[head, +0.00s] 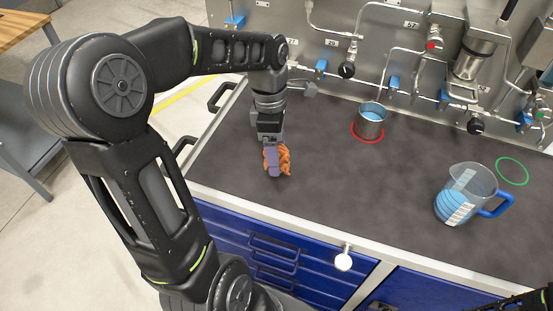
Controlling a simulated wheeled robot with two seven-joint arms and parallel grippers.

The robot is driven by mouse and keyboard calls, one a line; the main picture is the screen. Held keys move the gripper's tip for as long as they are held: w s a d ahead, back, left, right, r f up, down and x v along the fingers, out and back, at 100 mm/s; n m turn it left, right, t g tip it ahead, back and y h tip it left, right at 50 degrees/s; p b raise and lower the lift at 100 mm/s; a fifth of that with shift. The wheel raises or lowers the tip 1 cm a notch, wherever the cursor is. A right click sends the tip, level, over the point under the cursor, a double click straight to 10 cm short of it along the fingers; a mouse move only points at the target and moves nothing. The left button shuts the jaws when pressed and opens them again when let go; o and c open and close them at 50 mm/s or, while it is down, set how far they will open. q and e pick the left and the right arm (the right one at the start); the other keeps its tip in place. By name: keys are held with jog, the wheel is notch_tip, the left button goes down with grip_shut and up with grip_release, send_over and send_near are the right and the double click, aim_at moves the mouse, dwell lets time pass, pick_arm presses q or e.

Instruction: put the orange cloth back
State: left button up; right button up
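The orange cloth (285,160) is a small crumpled bundle at the left part of the dark bench top (330,180). My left gripper (274,168) points down at the cloth, its fingers overlapping it in the head view. The cloth bulges out around the fingers, mostly on the right side. Whether the fingers are closed on the cloth or only around it cannot be told from this angle, nor whether the cloth touches the bench. Only a dark piece of my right arm shows at the bottom right corner; its gripper is not seen.
A clear jug (463,193) with blue liquid and a blue handle stands at right, near an empty green ring (512,171). The pipe panel (400,50) lines the back. The bench middle is clear.

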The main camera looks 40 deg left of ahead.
pick_arm(q)
jog(key=shift+f, duration=1.85)
jog(key=shift+f, duration=0.15)
jog(key=o, duration=1.3)
jog(key=r, duration=0.4)
jog(key=a+r, duration=0.1)
jog(key=r, duration=0.7)
jog(key=shift+w+a+r, duration=0.1)
jog(key=shift+w+a, duration=0.25)
jog(key=shift+a, duration=0.05)
